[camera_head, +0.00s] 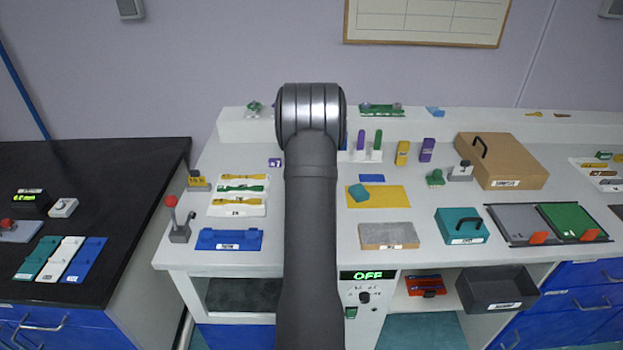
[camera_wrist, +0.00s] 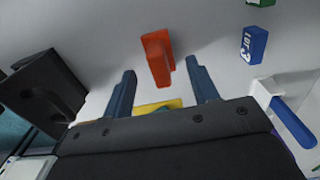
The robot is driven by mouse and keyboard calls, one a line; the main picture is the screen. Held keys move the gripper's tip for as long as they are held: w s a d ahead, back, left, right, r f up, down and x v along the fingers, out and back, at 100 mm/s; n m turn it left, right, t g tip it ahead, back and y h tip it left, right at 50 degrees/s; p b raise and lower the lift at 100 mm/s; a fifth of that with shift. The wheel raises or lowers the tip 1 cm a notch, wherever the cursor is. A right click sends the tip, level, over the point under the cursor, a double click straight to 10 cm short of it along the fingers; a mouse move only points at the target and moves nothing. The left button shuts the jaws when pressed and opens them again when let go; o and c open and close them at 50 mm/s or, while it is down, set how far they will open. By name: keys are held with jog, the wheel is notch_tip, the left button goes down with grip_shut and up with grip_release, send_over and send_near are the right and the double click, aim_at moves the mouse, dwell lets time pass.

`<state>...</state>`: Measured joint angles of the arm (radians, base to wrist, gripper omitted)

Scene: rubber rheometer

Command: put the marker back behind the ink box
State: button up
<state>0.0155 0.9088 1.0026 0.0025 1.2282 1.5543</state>
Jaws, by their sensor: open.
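In the head view, a purple marker-like stick (camera_head: 361,140) and a green one (camera_head: 378,139) stand upright in a white stand. A yellow box (camera_head: 402,153) and a purple box (camera_head: 427,149) stand to their right; I cannot tell which is the ink box. In the wrist view, my gripper (camera_wrist: 161,68) is open, with a red upright block (camera_wrist: 156,55) showing between and beyond its fingers. A small blue labelled box (camera_wrist: 254,45) and a blue stick (camera_wrist: 292,122) in a white holder are at right. My arm hides my gripper in the head view.
A yellow mat (camera_head: 392,197) with a teal block (camera_head: 358,192) lies on the white bench, with a grey slab (camera_head: 388,236) in front. A brown case (camera_head: 502,160) stands at right. A dark box (camera_wrist: 45,90) is left of my fingers in the wrist view.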

notch_tip(320, 180, up, 8)
dwell(0.5)
notch_tip(320, 180, down, 12)
jog(key=shift+w+r, duration=0.1)
jog(key=shift+r, duration=1.8)
jog(key=shift+f, duration=0.1)
